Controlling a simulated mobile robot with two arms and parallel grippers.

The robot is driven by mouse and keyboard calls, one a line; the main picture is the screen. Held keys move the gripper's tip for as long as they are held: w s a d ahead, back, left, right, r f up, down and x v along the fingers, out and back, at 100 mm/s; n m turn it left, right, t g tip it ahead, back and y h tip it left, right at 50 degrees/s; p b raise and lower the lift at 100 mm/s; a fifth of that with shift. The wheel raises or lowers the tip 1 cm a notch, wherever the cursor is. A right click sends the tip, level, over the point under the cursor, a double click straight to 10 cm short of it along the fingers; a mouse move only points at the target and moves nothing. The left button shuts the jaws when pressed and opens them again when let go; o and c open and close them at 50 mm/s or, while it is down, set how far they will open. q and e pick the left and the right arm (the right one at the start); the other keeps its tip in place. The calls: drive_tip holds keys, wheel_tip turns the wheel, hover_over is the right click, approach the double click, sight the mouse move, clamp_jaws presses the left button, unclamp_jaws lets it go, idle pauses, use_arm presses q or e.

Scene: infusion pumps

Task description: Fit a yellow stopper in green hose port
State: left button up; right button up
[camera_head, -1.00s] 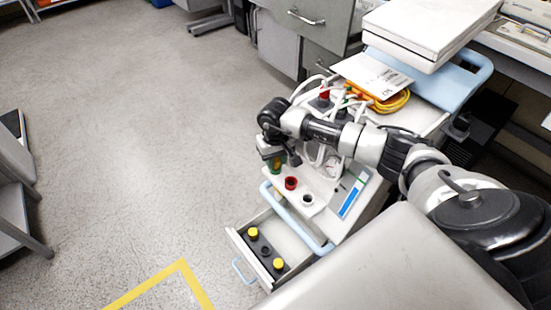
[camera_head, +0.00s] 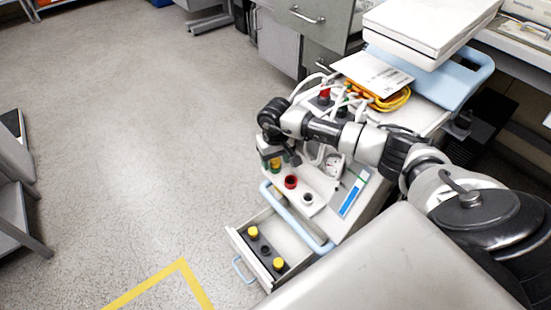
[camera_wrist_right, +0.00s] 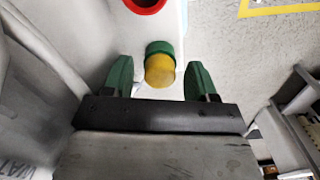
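A yellow stopper (camera_wrist_right: 160,71) sits at the green hose port (camera_wrist_right: 158,47), which shows as a green ring around its far end. In the head view the yellow stopper (camera_head: 275,162) stands above the green port (camera_head: 275,170) at the front left of the device. My right gripper (camera_wrist_right: 159,78) is open, with one green finger on each side of the stopper and a visible gap at both. How deep the stopper sits is hidden. Two more yellow stoppers (camera_head: 253,231) (camera_head: 279,264) stand in a dark holder (camera_head: 265,250) in the open drawer. My left gripper is not in view.
A light blue handle (camera_head: 290,215) runs along the front edge above the drawer (camera_head: 292,238). White tubes and an orange cable (camera_head: 385,101) lie behind my arm.

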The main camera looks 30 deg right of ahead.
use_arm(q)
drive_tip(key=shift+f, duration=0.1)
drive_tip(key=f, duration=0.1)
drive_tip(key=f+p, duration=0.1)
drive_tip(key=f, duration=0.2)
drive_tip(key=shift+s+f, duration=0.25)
use_arm(e)
wheel_tip(320, 180, up, 11)
